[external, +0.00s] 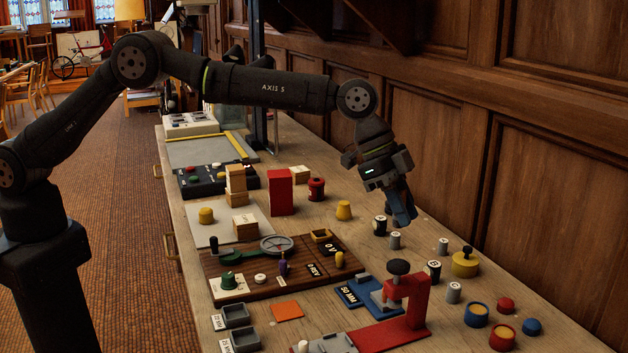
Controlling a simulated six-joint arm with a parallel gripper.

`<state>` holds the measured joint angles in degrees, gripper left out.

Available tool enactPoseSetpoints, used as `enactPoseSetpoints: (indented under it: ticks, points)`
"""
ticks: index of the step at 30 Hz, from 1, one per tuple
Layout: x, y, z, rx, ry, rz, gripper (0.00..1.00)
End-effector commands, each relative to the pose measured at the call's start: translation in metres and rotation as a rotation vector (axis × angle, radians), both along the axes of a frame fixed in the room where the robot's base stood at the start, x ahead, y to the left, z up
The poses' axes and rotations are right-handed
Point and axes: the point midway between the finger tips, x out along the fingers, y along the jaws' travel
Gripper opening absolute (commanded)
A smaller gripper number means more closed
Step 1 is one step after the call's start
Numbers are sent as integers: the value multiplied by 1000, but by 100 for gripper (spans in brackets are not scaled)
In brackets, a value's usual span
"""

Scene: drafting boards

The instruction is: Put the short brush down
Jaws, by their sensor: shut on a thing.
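My gripper (402,212) is at the right side of the bench, pointing down, with blue fingers close together. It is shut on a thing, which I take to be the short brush. The brush is hidden or too small to make out between the fingers. The fingertips are near a black cylinder with a white top (380,225) and a small grey cylinder (395,240). I cannot tell whether the fingers or the held thing touch the bench top (360,262).
A yellow knob (344,210), a red block (280,192) and a red-black spool (316,189) stand to the left. A red press (412,300), a yellow pot (465,262) and several small cylinders stand in front. A wood-panelled wall (540,150) bounds the bench on the right.

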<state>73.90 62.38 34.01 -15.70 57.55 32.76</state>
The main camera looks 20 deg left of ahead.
Motion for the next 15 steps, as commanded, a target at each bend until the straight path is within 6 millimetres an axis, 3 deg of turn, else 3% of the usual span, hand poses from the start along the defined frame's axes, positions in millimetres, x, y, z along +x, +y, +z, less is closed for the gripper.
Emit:
enactPoseSetpoints:
  ticks: [2, 8, 15]
  points:
    - [2, 1, 15, -2, -1, 1, 0]
    - [40, 25, 10, 1, 2, -21, 0]
    - [108, 77, 8, 1, 1, -69, 0]
